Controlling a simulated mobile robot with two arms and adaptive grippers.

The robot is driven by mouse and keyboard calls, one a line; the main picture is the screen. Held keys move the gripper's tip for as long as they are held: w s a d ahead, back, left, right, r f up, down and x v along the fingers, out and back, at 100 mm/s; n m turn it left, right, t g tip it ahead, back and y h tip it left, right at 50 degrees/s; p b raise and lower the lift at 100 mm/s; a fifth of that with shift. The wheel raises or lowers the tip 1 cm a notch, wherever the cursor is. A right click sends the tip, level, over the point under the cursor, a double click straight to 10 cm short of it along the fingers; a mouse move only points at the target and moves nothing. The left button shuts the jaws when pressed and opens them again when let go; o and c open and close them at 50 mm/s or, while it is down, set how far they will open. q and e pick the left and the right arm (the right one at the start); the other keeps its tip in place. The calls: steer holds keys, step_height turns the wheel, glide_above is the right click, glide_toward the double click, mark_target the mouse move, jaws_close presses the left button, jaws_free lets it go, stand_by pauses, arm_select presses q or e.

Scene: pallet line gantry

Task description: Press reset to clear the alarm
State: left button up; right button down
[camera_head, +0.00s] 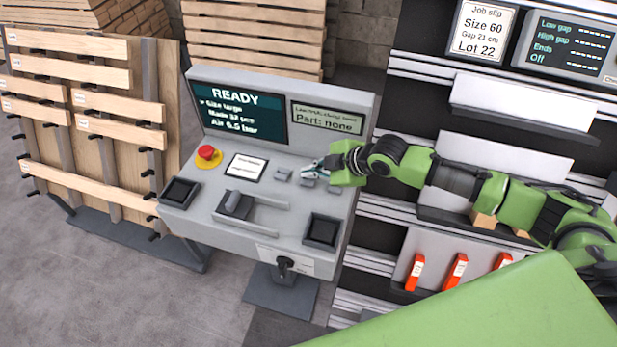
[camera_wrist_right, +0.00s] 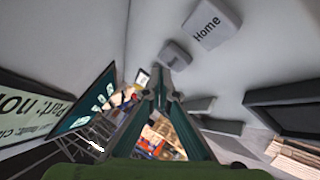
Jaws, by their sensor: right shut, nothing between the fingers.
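The grey control console (camera_head: 270,150) stands in the middle of the head view. Its screen (camera_head: 238,108) reads READY, with size and air lines below; no alarm text is legible. Small grey buttons (camera_head: 282,174) sit on the sloped panel. In the right wrist view one button (camera_wrist_right: 212,24) is labelled Home, and another button (camera_wrist_right: 174,55) lies close to the fingertips. I cannot read which is reset. My right gripper (camera_head: 314,169) is shut and empty, with its tips low over the buttons; contact cannot be told. It also shows in the wrist view (camera_wrist_right: 161,76). My left gripper is out of view.
A red mushroom button (camera_head: 207,153) on a yellow base is at the panel's left. Black trays (camera_head: 180,192) (camera_head: 322,231) flank a grey slide handle (camera_head: 238,203). A slatted wooden rack (camera_head: 90,110) stands left. Shelves with orange-red items (camera_head: 455,271) stand right.

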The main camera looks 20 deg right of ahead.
mark_target(311, 181)
step_height(311, 181, up, 5)
steer(key=p, duration=0.4)
steer(key=shift+r+p, duration=0.1)
steer(key=shift+p, duration=0.3)
stand_by(0.4)
